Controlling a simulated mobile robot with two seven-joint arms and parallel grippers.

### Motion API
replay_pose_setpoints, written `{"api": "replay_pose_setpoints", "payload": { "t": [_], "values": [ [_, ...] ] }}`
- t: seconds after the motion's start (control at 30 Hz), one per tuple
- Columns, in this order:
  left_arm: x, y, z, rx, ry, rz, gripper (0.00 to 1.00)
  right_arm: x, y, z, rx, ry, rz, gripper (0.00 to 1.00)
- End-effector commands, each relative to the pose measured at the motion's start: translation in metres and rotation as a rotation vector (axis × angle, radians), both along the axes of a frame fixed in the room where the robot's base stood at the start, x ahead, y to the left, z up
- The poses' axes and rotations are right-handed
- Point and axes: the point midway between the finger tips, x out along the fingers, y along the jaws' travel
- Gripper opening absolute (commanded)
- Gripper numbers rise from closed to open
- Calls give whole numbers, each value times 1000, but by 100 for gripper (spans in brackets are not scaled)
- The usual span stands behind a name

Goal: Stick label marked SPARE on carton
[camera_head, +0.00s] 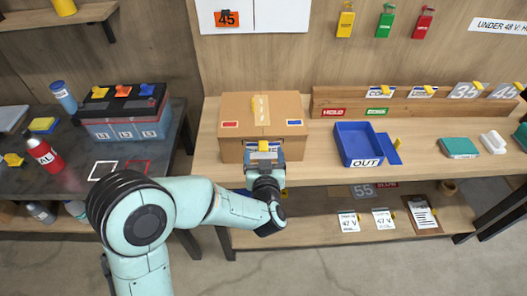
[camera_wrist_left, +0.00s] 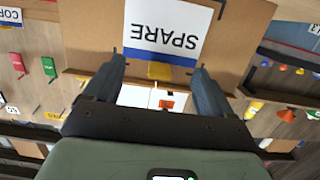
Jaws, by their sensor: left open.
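The brown carton (camera_head: 238,148) stands on the wooden bench in the head view. Its front face (camera_wrist_left: 88,35) fills much of the left wrist view, upside down. The white label marked SPARE (camera_wrist_left: 168,28), with a blue stripe and a yellow tab (camera_wrist_left: 159,71), looks flat against that face. In the head view my gripper partly hides the label. My left gripper (camera_head: 264,158) is at the carton's front, with its fingers (camera_wrist_left: 159,64) open and apart on either side of the tab. My right gripper is not in view.
A blue OUT tray (camera_head: 358,145) stands right of the carton. A wooden rack (camera_head: 337,98) with more labels runs behind. A dark table (camera_head: 65,178) with a battery (camera_head: 124,112) and red bottle (camera_head: 44,154) is at left. A lower shelf (camera_head: 310,222) holds several cards.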

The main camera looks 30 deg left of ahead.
Motion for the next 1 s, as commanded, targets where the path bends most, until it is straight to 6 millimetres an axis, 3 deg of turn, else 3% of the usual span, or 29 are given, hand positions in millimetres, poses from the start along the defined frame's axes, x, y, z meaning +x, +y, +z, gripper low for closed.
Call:
{"api": "replay_pose_setpoints", "payload": {
  "t": [0.7,1.0],
  "values": [
    [-42,-25,0,-1,-1,0,84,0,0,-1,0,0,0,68],
    [-45,-27,0,-1,0,1,84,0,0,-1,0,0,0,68]
  ]
}}
